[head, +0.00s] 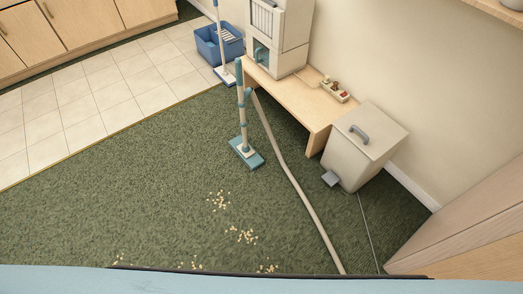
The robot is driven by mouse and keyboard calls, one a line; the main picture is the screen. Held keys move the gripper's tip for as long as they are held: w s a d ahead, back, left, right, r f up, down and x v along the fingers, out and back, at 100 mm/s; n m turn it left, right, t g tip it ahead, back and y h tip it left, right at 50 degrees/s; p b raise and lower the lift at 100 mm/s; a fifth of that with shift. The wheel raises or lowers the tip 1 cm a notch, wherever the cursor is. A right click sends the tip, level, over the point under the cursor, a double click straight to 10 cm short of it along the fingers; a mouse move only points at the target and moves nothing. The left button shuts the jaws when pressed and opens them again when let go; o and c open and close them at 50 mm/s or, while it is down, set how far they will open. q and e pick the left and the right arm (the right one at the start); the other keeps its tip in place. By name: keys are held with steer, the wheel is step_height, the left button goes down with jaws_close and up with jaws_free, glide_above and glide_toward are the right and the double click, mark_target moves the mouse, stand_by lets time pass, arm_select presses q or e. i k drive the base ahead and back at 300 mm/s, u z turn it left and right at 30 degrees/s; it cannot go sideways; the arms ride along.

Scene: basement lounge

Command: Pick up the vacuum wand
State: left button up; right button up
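The vacuum wand (242,112) stands nearly upright on the green carpet in the head view. It has a blue handle at the top, a pale tube and a blue and white floor head (247,153) at the bottom. It stands close to the left end of a low wooden bench. A beige hose (292,180) runs from near its upper part down to the right and out of sight at the bottom. Neither of my grippers shows in this view.
The bench (302,98) carries a white cabinet (290,35) and a power strip (336,91). A pedal bin (362,145) stands at its right end. A blue bucket (208,47) with a mop is behind on the tiles. Crumbs (240,234) lie on otherwise open carpet.

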mark_target(240, 145)
steer(key=z, duration=0.35)
steer(key=k, duration=0.35)
steer(key=u, duration=0.8)
steer(key=i, duration=2)
steer(key=z, duration=1.2)
steer(key=i, duration=0.3)
steer(key=z, duration=0.25)
